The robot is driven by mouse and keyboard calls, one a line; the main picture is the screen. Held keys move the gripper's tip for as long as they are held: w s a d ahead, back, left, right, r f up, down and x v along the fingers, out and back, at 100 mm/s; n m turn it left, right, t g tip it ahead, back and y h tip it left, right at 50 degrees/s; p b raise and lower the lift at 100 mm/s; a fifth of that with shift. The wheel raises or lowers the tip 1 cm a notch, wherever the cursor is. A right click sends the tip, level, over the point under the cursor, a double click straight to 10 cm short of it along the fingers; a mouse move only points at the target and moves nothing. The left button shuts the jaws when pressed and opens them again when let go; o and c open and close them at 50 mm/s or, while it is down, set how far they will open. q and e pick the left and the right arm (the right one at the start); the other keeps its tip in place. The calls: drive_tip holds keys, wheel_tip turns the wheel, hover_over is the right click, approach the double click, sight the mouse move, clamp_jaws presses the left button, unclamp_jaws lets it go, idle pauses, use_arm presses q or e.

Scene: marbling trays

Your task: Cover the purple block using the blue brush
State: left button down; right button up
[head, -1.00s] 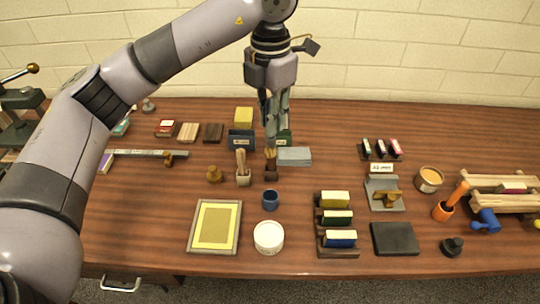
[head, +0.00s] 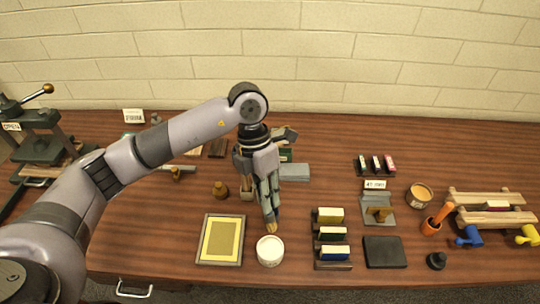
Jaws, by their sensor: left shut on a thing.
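My left gripper (head: 267,203) points down in the middle of the head view. It is shut on a brush (head: 270,227) whose tan tip shows below the fingers, just above and behind a white round tub (head: 270,251). The fingers hide the brush's handle, so I cannot tell its colour. I cannot make out a purple block for certain; a small purple piece seen at the far left earlier is now behind my arm. My right gripper is not in view.
A framed yellow tray (head: 208,240) lies left of the tub. Right of it stands a rack with yellow (head: 330,214), green and blue blocks. Further right are a dark slab (head: 384,252), an orange-handled tool (head: 438,218) and a wooden rack (head: 495,217).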

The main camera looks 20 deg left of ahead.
use_arm(q)
drive_tip(key=shift+s+f+p, duration=0.3)
drive_tip(key=shift+s+p, duration=0.05)
drive_tip(key=shift+s, duration=0.45)
wheel_tip(320, 180, down, 6)
drive_tip(key=b, duration=0.3)
drive_tip(key=shift+f, duration=0.15)
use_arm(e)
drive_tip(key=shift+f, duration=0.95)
use_arm(q)
drive_tip(key=shift+s+f+b, duration=0.1)
drive_tip(key=shift+f+b, duration=0.65)
drive_tip(key=shift+b, duration=0.25)
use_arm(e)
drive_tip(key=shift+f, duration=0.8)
use_arm(q)
drive_tip(key=shift+r, duration=0.1)
wheel_tip(320, 180, up, 7)
drive_tip(key=p, duration=0.4)
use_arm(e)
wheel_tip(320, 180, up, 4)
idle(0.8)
